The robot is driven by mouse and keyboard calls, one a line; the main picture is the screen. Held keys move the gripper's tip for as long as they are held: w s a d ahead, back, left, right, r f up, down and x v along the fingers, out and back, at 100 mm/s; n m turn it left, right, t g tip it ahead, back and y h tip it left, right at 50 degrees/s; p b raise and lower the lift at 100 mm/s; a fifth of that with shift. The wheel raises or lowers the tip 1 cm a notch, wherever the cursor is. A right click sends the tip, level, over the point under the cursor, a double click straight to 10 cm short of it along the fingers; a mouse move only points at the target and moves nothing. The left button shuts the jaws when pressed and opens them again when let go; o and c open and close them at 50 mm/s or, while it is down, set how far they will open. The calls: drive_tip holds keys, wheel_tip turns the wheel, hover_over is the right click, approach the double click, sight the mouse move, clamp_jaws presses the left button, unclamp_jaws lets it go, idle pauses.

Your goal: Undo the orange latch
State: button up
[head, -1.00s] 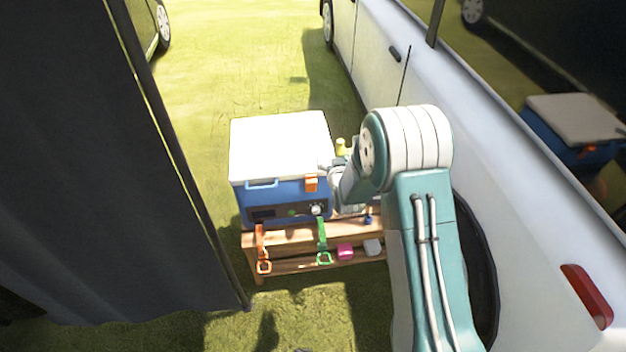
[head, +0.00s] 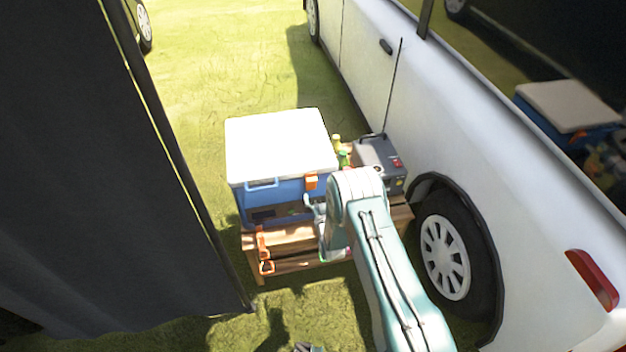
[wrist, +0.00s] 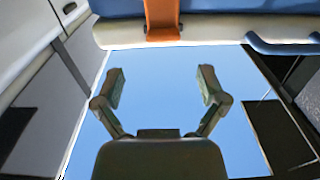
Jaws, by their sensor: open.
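The orange latch (head: 311,181) is on the front of the blue cooler (head: 285,192), just under its white lid. In the wrist view the latch (wrist: 162,20) is at the top middle, lying across a pale band, and the blue cooler wall (wrist: 160,65) fills the middle. My gripper (wrist: 161,86) is open and empty, its two fingers spread wide. The fingers appear below the latch in that picture and apart from it. In the head view my gripper (head: 315,208) is near the cooler front, below the latch, partly hidden by my arm.
The cooler stands on a wooden bench (head: 285,240) with an orange strap (head: 262,246) hanging from it. A grey box (head: 380,163) with an antenna and small bottles (head: 343,157) stand to its right. A white van (head: 370,75) borders the right, dark cloth (head: 80,180) the left.

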sight(312, 182)
drive_tip(key=x, duration=0.5)
drive_tip(key=shift+w+a+f, duration=0.1)
drive_tip(key=shift+w+a, duration=0.05)
drive_tip(key=shift+a, duration=0.25)
drive_tip(key=shift+w, duration=0.85)
drive_tip(key=shift+a, duration=0.1)
clamp_jaws()
